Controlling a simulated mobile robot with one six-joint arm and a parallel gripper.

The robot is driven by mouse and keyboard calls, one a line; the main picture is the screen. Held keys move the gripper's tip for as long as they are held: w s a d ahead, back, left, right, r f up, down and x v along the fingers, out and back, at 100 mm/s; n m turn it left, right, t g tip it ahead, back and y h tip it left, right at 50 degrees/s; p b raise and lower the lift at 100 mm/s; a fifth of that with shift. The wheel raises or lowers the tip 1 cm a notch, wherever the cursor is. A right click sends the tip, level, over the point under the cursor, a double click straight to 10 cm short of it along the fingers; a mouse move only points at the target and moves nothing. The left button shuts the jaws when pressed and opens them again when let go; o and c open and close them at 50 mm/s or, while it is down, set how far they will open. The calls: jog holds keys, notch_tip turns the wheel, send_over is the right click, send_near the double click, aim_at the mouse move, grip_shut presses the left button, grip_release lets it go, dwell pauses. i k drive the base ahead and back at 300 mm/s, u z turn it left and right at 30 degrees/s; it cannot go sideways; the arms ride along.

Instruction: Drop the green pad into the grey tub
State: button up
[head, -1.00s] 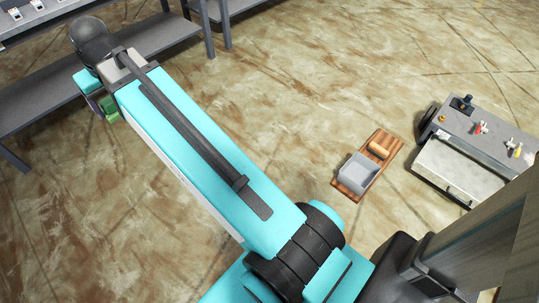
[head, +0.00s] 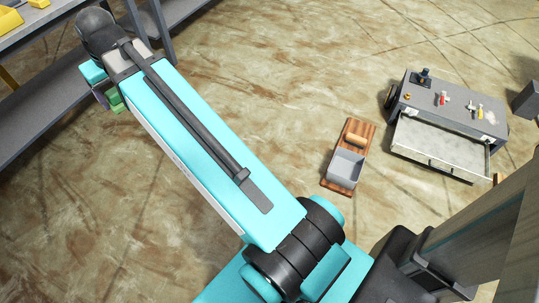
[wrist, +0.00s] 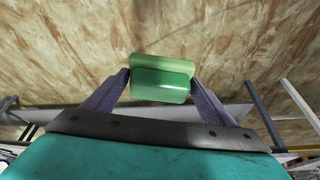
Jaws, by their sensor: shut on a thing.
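The green pad (wrist: 161,79) sits between the two purple fingers of my gripper (wrist: 161,84) in the wrist view, and they are shut on it. In the head view the pad (head: 115,100) shows small at the upper left, below the end of my arm, with my gripper (head: 104,97) partly hidden behind the arm. The grey tub (head: 345,167) is an open box on a brown wooden board (head: 337,188) on the floor, right of the middle. My gripper is far to the left of the tub.
A tan roll-like block (head: 355,139) lies on the board behind the tub. A grey cabinet (head: 452,103) with an open drawer (head: 439,149) and small items on top stands to the right. Grey shelving (head: 60,105) stands at the upper left near my gripper. Floor between is clear.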

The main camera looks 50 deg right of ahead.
aim_at(346, 171)
jog(key=z, duration=0.75)
jog(key=i, duration=0.85)
jog(key=z, duration=0.55)
